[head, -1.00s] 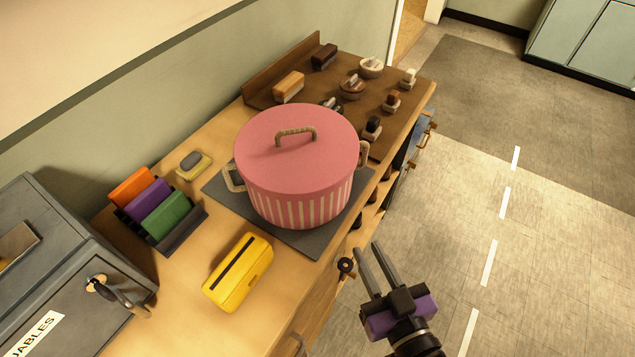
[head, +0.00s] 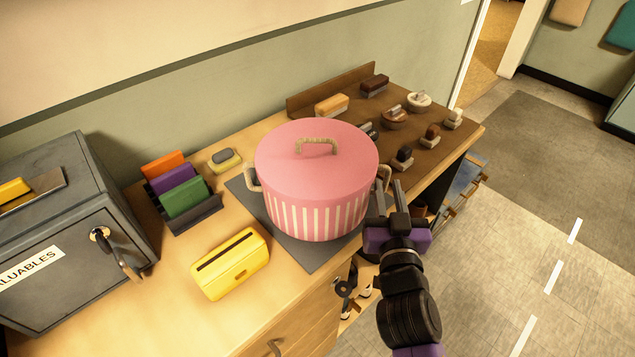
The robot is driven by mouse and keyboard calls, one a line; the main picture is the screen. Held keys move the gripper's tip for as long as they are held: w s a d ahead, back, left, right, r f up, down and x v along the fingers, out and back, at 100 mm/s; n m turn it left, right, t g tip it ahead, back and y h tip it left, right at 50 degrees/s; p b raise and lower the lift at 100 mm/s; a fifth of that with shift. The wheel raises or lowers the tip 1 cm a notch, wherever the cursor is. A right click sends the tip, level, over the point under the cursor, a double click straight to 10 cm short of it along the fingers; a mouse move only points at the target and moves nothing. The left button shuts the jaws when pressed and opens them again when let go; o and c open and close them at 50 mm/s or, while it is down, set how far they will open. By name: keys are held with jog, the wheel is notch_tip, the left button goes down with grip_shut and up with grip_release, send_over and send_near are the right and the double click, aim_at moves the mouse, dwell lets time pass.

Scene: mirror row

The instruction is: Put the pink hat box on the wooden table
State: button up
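The pink hat box (head: 315,170) is round, with cream stripes on its side, a braided handle on its lid and a loop handle on each side. It stands upright on a dark grey mat (head: 303,257) on the wooden table (head: 150,300). My gripper (head: 389,193) is at the box's right side, by the right loop handle (head: 384,178). Its two fingers look apart. I cannot tell whether a finger touches the handle or passes through it.
A grey valuables safe (head: 70,225) stands at the left. A holder with orange, purple and green items (head: 184,198), a sponge (head: 224,159) and a yellow box (head: 230,264) are left of the hat box. Floor is clear at right.

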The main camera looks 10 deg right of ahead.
aim_at(387, 178)
jog(key=shift+w+d+p, duration=0.25)
jog(key=shift+w+p, duration=0.05)
jog(key=shift+w, duration=0.8)
jog(key=shift+w+d+p, duration=0.25)
jog(key=shift+w, duration=0.85)
grip_shut()
jog(key=shift+r, duration=0.1)
